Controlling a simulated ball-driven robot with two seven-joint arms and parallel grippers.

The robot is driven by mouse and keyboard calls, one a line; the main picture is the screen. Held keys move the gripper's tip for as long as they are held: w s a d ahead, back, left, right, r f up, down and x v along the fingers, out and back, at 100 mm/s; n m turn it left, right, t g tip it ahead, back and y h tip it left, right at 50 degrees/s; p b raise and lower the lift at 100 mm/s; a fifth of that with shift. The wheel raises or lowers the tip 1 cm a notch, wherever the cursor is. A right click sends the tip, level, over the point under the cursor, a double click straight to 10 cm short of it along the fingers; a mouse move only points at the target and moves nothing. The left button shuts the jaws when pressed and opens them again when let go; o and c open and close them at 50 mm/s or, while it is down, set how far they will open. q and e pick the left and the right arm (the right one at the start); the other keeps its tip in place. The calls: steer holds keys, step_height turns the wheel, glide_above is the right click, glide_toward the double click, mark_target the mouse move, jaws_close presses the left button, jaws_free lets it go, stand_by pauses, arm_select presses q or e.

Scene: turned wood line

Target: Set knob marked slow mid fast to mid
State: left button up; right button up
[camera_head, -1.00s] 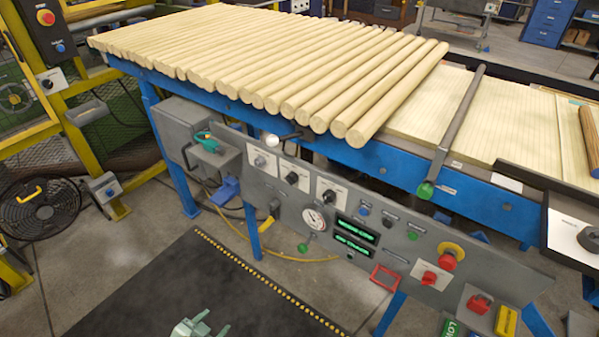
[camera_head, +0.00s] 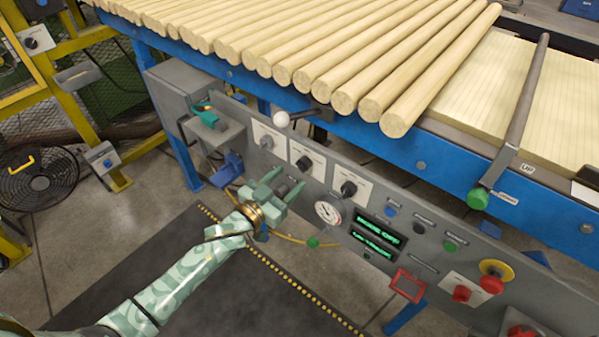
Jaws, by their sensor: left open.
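The grey control panel (camera_head: 240,145) has three rotary knobs on white plates: a grey left knob (camera_head: 266,142), a dark middle knob (camera_head: 304,162) and a dark right knob (camera_head: 349,188). The plate lettering is too small to read, so I cannot tell which is marked slow mid fast, nor its setting. My left gripper (camera_head: 288,178) is open, its pale green fingers pointing at the panel just below the middle knob. Nothing shows between the fingers, and it appears apart from the knobs. My right gripper is out of view.
A white-ball lever (camera_head: 282,119) sticks out above the knobs. A gauge (camera_head: 328,212), green displays (camera_head: 376,240), push buttons and a red emergency stop (camera_head: 493,284) lie to the right. Wooden rods (camera_head: 395,115) overhang above. A teal-handled device (camera_head: 207,117) is at left.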

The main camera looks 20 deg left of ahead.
mark_target(302, 168)
arm_select(q)
steer(key=b+x, duration=0.1)
steer(key=x, duration=0.3)
steer(key=shift+f, duration=0.15)
steer(key=shift+w+d, duration=0.15)
steer(key=shift+w, duration=0.25)
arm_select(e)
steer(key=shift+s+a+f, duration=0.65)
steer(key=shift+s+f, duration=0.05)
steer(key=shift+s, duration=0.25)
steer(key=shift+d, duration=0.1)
arm_select(q)
steer(key=c, duration=1)
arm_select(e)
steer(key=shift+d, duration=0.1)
